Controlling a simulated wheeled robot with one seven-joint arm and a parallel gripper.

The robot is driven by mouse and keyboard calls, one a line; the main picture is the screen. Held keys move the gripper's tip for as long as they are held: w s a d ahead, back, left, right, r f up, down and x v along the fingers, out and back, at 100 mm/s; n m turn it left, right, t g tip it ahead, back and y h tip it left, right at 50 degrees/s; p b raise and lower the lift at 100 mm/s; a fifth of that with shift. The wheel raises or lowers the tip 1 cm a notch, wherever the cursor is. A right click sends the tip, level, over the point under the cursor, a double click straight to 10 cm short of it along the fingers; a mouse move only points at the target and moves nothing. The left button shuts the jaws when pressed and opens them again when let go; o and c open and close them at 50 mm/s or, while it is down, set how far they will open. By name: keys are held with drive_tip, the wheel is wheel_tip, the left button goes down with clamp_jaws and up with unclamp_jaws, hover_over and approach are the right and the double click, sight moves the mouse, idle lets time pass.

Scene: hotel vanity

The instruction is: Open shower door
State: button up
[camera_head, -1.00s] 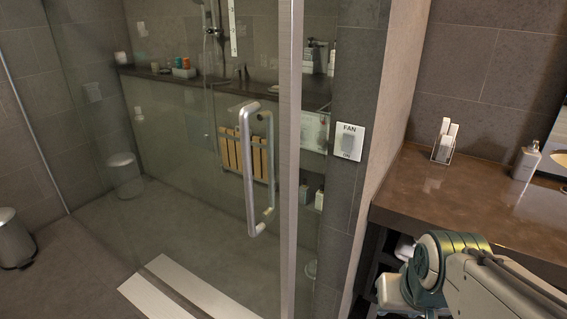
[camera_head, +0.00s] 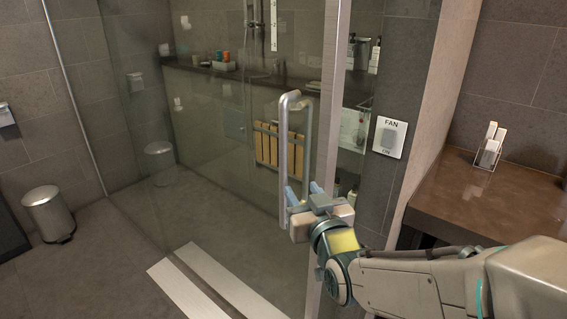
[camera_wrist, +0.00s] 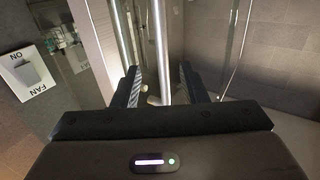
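The glass shower door (camera_head: 225,140) looks closed, with a metal frame edge (camera_head: 327,110) at its right. A silver D-shaped handle (camera_head: 283,150) stands upright on the glass. My gripper (camera_head: 304,191) is at the lower part of the handle, its blue fingers pointing toward the door. In the wrist view my gripper (camera_wrist: 162,82) is open, with a gap between the two fingers. A bright upright bar, which looks like the handle (camera_wrist: 161,45), shows between the fingers with space on both sides. Whether either finger touches it cannot be told.
A fan switch (camera_head: 390,137) is on the wall right of the door; it also shows in the wrist view (camera_wrist: 25,72). A brown counter (camera_head: 475,205) stands at the right. A trash bin (camera_head: 48,214) stands at the left. The floor (camera_head: 120,265) before the door is mostly clear.

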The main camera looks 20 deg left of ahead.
sight(285, 163)
drive_tip(key=p+x, duration=0.3)
drive_tip(key=x, duration=1.1)
drive_tip(key=shift+r, duration=0.2)
drive_tip(key=shift+s, duration=0.1)
clamp_jaws()
